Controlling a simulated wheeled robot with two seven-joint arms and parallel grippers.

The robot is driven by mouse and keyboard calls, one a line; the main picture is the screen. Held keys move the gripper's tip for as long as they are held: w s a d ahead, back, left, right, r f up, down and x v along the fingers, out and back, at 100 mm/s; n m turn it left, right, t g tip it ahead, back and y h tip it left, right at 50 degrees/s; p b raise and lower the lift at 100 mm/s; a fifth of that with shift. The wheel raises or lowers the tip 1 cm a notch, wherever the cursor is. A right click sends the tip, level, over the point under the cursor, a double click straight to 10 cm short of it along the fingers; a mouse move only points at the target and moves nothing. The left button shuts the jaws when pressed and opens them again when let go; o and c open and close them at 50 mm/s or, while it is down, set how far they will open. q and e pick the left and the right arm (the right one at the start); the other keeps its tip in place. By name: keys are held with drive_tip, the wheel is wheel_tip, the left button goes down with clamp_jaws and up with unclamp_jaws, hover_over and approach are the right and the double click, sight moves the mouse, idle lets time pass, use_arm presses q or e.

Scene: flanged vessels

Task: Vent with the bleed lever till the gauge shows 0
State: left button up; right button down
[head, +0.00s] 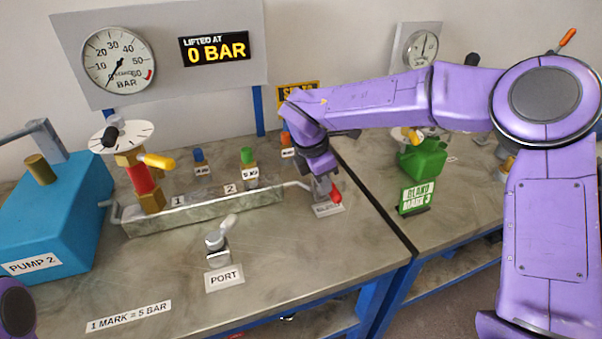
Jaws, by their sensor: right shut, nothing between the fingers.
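The round pressure gauge (119,61) hangs on a grey panel at the upper left. Its dark needle points down-left, at about the 0 end of the scale. The display beside it (215,49) reads "LIFTED AT 0 BAR". The red bleed lever (336,192) stands at the right end of the bench, behind a small label (328,209). My right gripper (324,187) is down at the lever, shut with nothing between its fingers, and partly covers the bleed fitting. I cannot tell whether it touches the lever. My left gripper is out of view.
A metal trough (205,212) runs along the bench to the bleed fitting. The blue pump (60,215) is at left, the port fitting (217,240) in front. A green can (424,158) stands on the right bench.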

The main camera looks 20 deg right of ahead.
drive_tip(key=a+r+b, duration=0.1)
drive_tip(key=a+r, duration=0.5)
drive_tip(key=r, duration=0.4)
drive_tip(key=shift+w+a+r, duration=0.25)
drive_tip(key=shift+w+r, duration=0.1)
drive_tip(key=shift+w, duration=0.1)
